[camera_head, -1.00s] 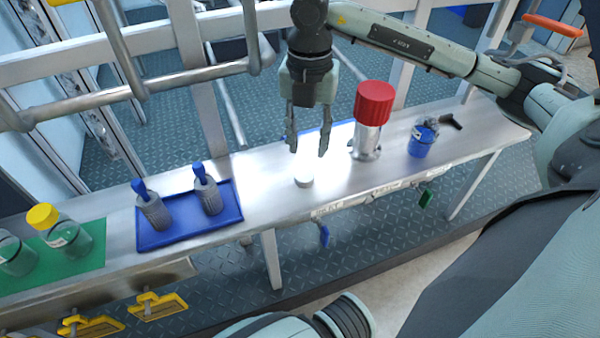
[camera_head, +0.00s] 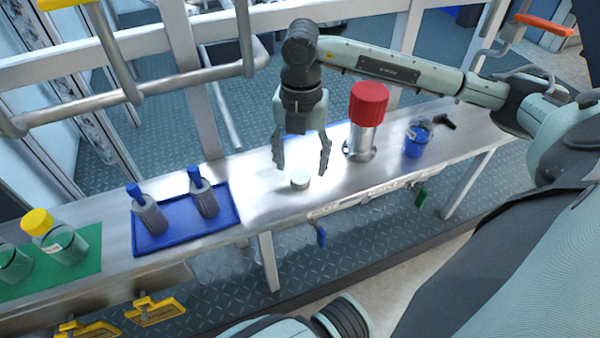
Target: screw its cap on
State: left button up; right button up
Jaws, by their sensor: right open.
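My right gripper (camera_head: 301,172) is open and points down over the bench. Its fingers are spread to either side of a small pale round disc (camera_head: 300,182), possibly a cap, which lies flat on the bright bench top. The fingers do not visibly grip it; whether they touch it I cannot tell. Just right of the gripper stands an upright metal pressure reactor (camera_head: 364,140) with a red top (camera_head: 369,102). Another jar (camera_head: 14,264), cut by the picture edge, shows no yellow cap. My left gripper is not in view.
A blue tray (camera_head: 180,236) holds two grey cylinders (camera_head: 148,213) with blue tops. A green mat (camera_head: 88,266) lies under the jars. A blue cup (camera_head: 416,142) and a small black object (camera_head: 444,122) are right of the reactor. Rails run behind the metal bench (camera_head: 255,212).

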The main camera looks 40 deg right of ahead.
aim_at(300, 175)
jog(key=shift+f, duration=1.5)
jog(key=c, duration=0.8)
